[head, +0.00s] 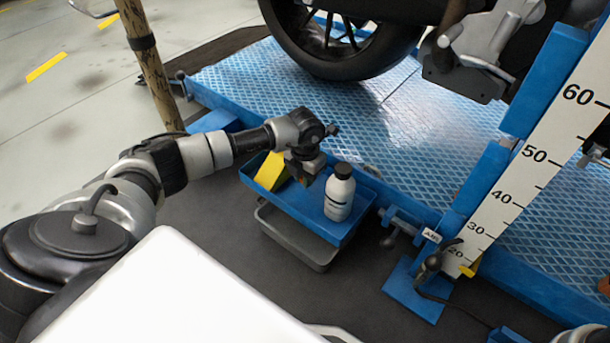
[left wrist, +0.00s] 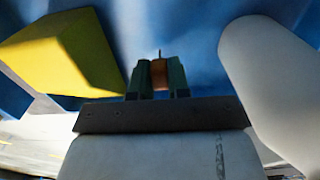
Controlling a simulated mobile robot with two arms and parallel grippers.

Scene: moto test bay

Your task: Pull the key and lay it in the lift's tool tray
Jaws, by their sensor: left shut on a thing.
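The lift's blue tool tray (head: 348,232) hangs at the near edge of the blue platform. My left gripper (head: 303,179) points down into the tray, between a yellow block and a white bottle. In the left wrist view the gripper (left wrist: 158,82) is shut on a small orange-brown piece with a thin dark tip, which I take to be the key (left wrist: 159,74). The blue tray surface (left wrist: 165,25) lies beyond it. I cannot tell whether the key touches the tray floor.
The yellow block (head: 270,170) stands left of the gripper and the white bottle (head: 340,194) with a black cap stands right of it. A grey bin (head: 290,240) is below the tray. A motorcycle wheel (head: 335,40) rests on the platform; a height scale (head: 540,160) stands right.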

